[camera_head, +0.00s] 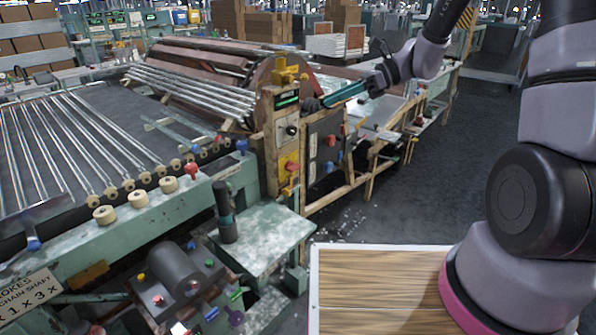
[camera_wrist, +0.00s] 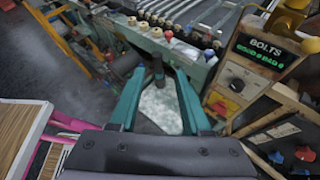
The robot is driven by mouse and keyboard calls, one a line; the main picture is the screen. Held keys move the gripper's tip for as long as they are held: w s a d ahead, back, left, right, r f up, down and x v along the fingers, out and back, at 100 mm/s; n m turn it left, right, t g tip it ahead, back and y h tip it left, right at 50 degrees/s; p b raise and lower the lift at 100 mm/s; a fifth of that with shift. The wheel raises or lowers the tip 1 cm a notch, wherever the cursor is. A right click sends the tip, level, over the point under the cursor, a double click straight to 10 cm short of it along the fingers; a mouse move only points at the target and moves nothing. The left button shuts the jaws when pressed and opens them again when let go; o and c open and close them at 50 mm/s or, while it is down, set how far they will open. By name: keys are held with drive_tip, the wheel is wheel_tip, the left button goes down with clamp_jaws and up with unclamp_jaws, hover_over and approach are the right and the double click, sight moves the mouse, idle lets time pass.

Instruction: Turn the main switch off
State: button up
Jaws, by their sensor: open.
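A control post (camera_head: 267,140) stands at the end of the machine. On its lower face is a yellow plate with a red rotary knob (camera_head: 291,166), which looks like the main switch. The same red knob (camera_wrist: 219,107) shows at the right in the wrist view, below a white dial plate with a black knob (camera_wrist: 237,85) and a lit "BOLTS" display (camera_wrist: 260,50). I cannot read the knob's position. My gripper (camera_head: 326,102) has teal fingers and is open and empty. It is up beside the post, above and right of the red knob in the head view, apart from it.
A dark panel (camera_head: 326,140) with red and blue knobs is right of the post. A black upright handle (camera_head: 224,212) stands by a green worn ledge (camera_head: 262,232). Glass tubes (camera_head: 75,140) lie on the rollers at left. The dark floor (camera_head: 430,190) at right is clear.

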sight(297, 169)
drive_tip(key=w+a+f+m+t+y, duration=0.25)
drive_tip(key=w+f+m, duration=0.25)
drive_tip(key=f+m, duration=0.25)
drive_tip(key=w+a+f+m+t+y, duration=0.1)
drive_tip(key=w+f+m+t+y, duration=0.2)
drive_tip(key=f+m, duration=0.45)
drive_tip(key=w+d+f+m+t+h, duration=0.1)
drive_tip(key=w+f+m+t+h, duration=0.15)
drive_tip(key=f+m, duration=0.45)
drive_tip(key=w+f+m+t+h, duration=0.1)
drive_tip(key=f+m+t+h, duration=0.2)
drive_tip(key=f, duration=0.8)
drive_tip(key=shift+t+y, duration=0.6)
drive_tip(key=x, duration=1)
drive_tip(key=shift+w+d+f, duration=0.1)
drive_tip(key=shift+w, duration=0.05)
clamp_jaws()
